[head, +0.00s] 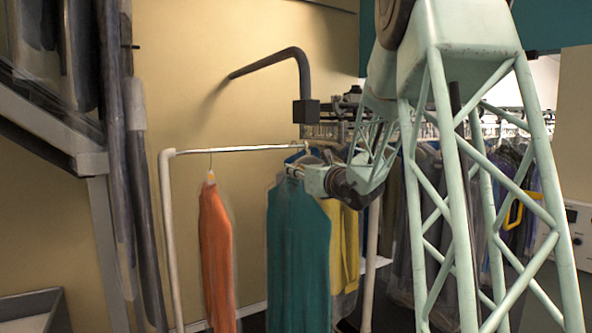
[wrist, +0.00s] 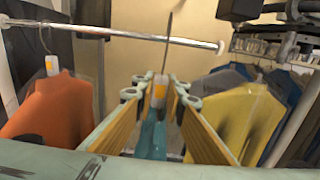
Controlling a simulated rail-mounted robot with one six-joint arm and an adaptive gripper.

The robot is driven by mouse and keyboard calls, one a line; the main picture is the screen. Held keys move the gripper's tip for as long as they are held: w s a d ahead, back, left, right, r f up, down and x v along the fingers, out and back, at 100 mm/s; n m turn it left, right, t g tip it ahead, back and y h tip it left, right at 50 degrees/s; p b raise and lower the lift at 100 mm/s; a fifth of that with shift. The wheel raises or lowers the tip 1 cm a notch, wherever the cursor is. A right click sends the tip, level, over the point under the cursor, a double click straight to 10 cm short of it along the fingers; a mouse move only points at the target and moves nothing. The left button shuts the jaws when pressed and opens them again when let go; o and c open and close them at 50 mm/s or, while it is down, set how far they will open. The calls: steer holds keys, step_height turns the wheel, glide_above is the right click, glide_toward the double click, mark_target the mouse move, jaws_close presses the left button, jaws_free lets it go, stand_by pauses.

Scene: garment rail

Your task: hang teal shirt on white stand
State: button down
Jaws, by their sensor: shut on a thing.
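The teal shirt (head: 298,250) hangs below my gripper (head: 293,171), under the rail of the white stand (head: 240,149) in the head view. In the wrist view my gripper (wrist: 157,92) is shut on the shirt's hanger neck, by a white and orange tag. A strip of the teal shirt (wrist: 152,140) shows between the fingers. The thin hanger hook rises above the fingertips and crosses the stand's rail (wrist: 120,34) in the picture. I cannot tell whether the hook sits over the rail or apart from it.
An orange shirt (head: 215,255) hangs on the rail to the left, with a gap before the teal one. A yellow shirt (head: 344,240) hangs close on the right, partly behind. A dark bent bar (head: 275,60) juts from the wall above. Dark garments crowd the right.

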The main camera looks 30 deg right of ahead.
steer(key=shift+w+p, duration=0.75)
steer(key=shift+w, duration=1)
steer(key=shift+d, duration=0.1)
steer(key=shift+w+r, duration=0.3)
steer(key=shift+w, duration=0.7)
steer(key=shift+w+r, duration=0.25)
steer(key=shift+w, duration=0.75)
steer(key=shift+w+d+b, duration=0.1)
steer(key=shift+w+b, duration=0.45)
steer(key=shift+w, duration=1.95)
steer(key=shift+f+b, duration=1.25)
steer(key=shift+f, duration=0.05)
stand_by(0.4)
